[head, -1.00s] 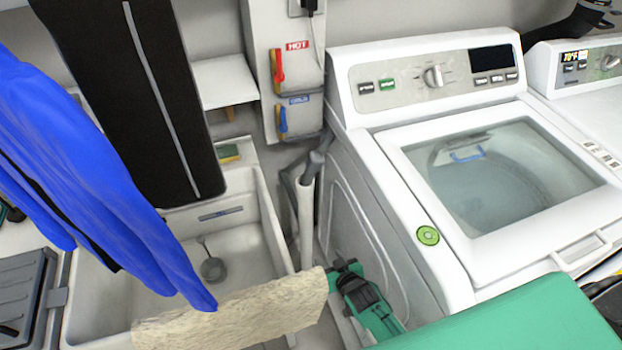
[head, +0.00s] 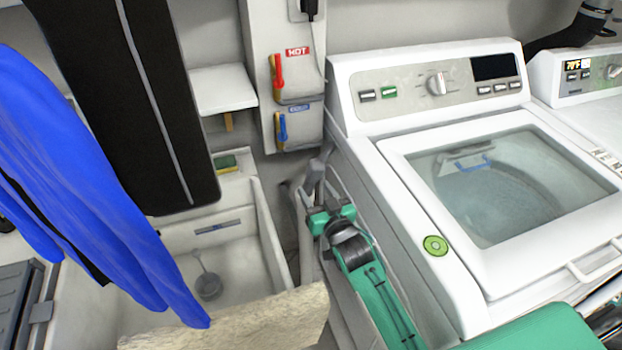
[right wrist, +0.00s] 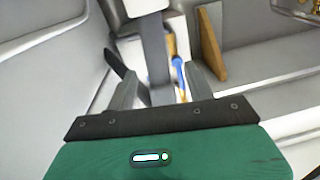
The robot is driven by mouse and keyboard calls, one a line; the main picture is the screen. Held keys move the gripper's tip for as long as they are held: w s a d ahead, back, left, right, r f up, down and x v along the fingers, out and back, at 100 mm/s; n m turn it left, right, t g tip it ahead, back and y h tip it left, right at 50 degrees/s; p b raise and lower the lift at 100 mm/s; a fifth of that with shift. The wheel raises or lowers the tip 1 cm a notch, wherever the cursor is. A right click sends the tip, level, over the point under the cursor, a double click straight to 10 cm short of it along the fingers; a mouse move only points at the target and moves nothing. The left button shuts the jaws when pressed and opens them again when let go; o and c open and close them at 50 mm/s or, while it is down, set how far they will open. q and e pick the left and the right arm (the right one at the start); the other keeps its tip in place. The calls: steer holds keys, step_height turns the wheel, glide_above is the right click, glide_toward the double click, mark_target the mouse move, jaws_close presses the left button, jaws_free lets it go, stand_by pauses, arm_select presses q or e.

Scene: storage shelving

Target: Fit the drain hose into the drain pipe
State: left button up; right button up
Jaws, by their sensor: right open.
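The grey drain hose (head: 318,170) stands in the gap between the sink and the washer, its upper part bent near the wall. The pale upright drain pipe (head: 305,238) is beside it, partly hidden behind my right gripper (head: 324,192). The gripper is at the hose, below its bend, with its fingers pointing to the wall. In the right wrist view the open fingers (right wrist: 158,82) have a grey upright strip, seemingly the hose (right wrist: 154,50), between them. I cannot tell whether they touch it. The hose end and pipe mouth are not clear. My left gripper is out of view.
The washer (head: 390,190) stands close on the right and the sink (head: 268,235) on the left, leaving a narrow gap. A beige cloth-like slab (head: 235,325) lies across the sink's front. Blue clothing (head: 80,170) hangs at left. Hot and cold valves (head: 280,128) are on the wall.

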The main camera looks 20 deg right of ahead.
mark_target(313, 186)
steer(key=shift+w, duration=0.9)
steer(key=w, duration=0.2)
steer(key=w+p, duration=0.1)
steer(key=w, duration=0.1)
steer(key=shift+w+a+f, duration=0.1)
steer(key=shift+a+f, duration=0.05)
steer(key=shift+f, duration=0.1)
steer(key=shift+w+a, duration=0.1)
steer(key=shift+w, duration=0.25)
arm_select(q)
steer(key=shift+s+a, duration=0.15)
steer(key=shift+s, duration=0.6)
arm_select(e)
jaws_close()
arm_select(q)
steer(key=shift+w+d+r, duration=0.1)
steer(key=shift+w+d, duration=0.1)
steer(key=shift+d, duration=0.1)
arm_select(e)
steer(key=shift+r, duration=0.1)
